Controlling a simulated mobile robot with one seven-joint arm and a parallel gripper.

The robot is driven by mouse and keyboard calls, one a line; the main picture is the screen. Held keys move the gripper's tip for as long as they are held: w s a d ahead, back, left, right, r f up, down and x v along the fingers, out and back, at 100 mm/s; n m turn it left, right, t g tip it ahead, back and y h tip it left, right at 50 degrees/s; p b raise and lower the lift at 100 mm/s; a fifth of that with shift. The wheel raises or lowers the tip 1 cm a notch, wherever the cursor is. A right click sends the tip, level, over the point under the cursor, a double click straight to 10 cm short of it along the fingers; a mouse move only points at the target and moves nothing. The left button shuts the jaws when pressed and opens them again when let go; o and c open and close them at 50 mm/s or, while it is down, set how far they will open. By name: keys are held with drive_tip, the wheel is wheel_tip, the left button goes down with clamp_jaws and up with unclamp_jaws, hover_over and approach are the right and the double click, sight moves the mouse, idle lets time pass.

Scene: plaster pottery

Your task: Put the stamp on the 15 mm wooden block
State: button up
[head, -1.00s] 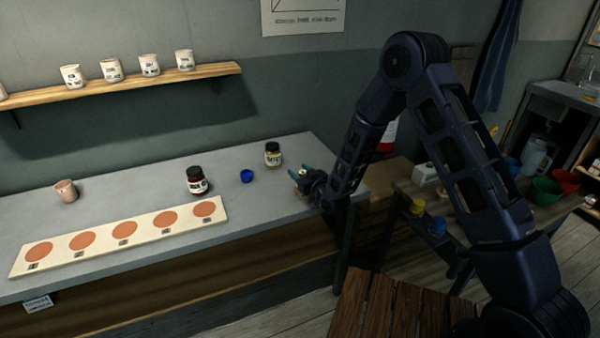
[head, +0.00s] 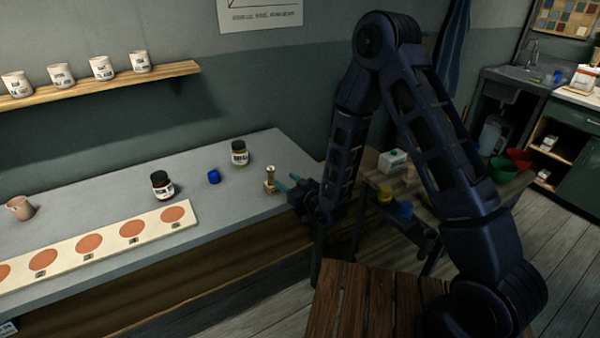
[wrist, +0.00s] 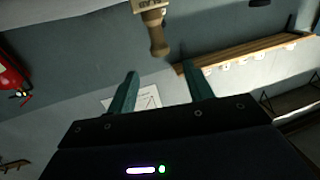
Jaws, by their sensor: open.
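The stamp (head: 269,177) stands upright near the right end of the grey table. It has a pale knob handle above a small squarish base. In the wrist view the stamp (wrist: 157,40) appears upside down, its wooden handle pointing down and its lettered base cut off by the top edge. My gripper (head: 287,181) is open and empty, just right of the stamp. The fingers (wrist: 161,78) are apart from it, with a gap to the handle. I cannot make out a separate 15 mm wooden block; whether one lies under the stamp is unclear.
A pale board (head: 100,250) with orange discs lies along the front. A pink cup (head: 20,208) stands far left.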

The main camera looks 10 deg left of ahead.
drive_tip(key=shift+d+r, duration=0.1)
drive_tip(key=w+d+r+m+h, duration=0.2)
drive_tip(key=w+d+r+h, duration=0.3)
drive_tip(key=w+d+r, duration=0.65)
drive_tip(key=d+r+m+h, duration=0.15)
drive_tip(key=d+r, duration=0.25)
drive_tip(key=d, duration=0.4)
drive_tip(key=d+r+m+h, duration=0.1)
drive_tip(key=d+r+h, duration=0.25)
drive_tip(key=d, duration=0.45)
drive_tip(key=s+d+r+m+g+h, duration=0.2)
drive_tip(key=s+d+r, duration=0.3)
drive_tip(key=s+d, duration=0.4)
drive_tip(key=s+d+r+m+g+h, duration=0.1)
drive_tip(key=s+d+r+m+h, duration=0.2)
drive_tip(key=s+d, duration=0.65)
drive_tip(key=s+d+r+m+g, duration=0.2)
drive_tip(key=s+d, duration=0.4)
drive_tip(key=s, duration=0.2)
drive_tip(key=shift+d+r, duration=0.4)
